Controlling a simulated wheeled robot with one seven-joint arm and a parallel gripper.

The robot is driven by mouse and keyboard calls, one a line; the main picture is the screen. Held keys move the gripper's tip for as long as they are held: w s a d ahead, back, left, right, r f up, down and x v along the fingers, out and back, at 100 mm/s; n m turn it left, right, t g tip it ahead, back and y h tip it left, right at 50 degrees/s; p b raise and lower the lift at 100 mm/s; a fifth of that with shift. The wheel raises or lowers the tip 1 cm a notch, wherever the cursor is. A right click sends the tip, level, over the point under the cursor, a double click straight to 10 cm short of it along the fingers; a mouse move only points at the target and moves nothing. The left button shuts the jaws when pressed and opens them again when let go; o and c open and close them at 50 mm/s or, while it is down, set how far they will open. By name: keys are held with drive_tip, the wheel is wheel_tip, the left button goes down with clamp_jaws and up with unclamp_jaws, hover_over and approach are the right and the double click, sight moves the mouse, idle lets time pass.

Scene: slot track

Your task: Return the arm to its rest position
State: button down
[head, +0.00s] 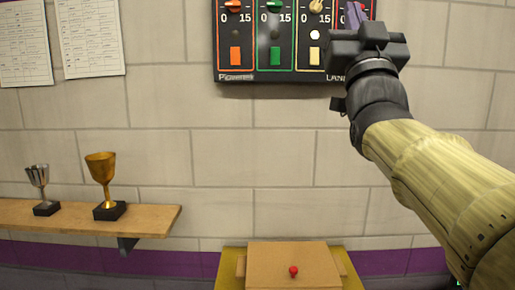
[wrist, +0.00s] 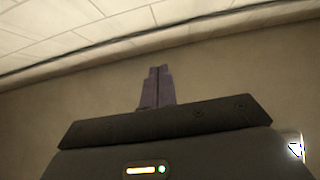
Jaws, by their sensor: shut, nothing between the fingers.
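My arm reaches in from the right side of the head view. My gripper (head: 355,14) is raised in front of the upper right of the lap counter panel on the wall. Its fingers are together and point up, with nothing between them. In the wrist view the closed fingers (wrist: 158,72) stand upright against a plain wall, with the pale ceiling above. From the head view I cannot tell how far the gripper is from the panel.
The black lap counter panel (head: 262,74) has orange, green and pale columns; my gripper covers its right part. A wooden shelf (head: 150,218) holds a silver cup (head: 38,178) and a gold cup (head: 101,168). A cardboard-brown box (head: 270,262) with a red knob (head: 293,270) sits below.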

drive_tip(key=w+d+f+g, duration=0.1)
drive_tip(key=w+f+g, duration=0.3)
drive_tip(key=f, duration=0.5)
drive_tip(key=w+f+g, duration=0.3)
drive_tip(key=w+f, duration=0.2)
drive_tip(key=f, duration=0.4)
wheel_tip(320, 180, down, 20)
drive_tip(key=g, duration=0.6)
drive_tip(key=s+f+g, duration=0.4)
drive_tip(key=s+f, duration=0.2)
drive_tip(key=f, duration=0.4)
drive_tip(key=s+a+f+g, duration=0.1)
drive_tip(key=s+f+g, duration=0.3)
drive_tip(key=s+f, duration=0.4)
drive_tip(key=s+f+g, duration=0.4)
drive_tip(key=s+f, duration=0.1)
drive_tip(key=f, duration=0.6)
wheel_tip(320, 180, down, 10)
drive_tip(key=s+b, duration=0.1)
drive_tip(key=b, duration=0.9)
drive_tip(key=shift+g, duration=0.4)
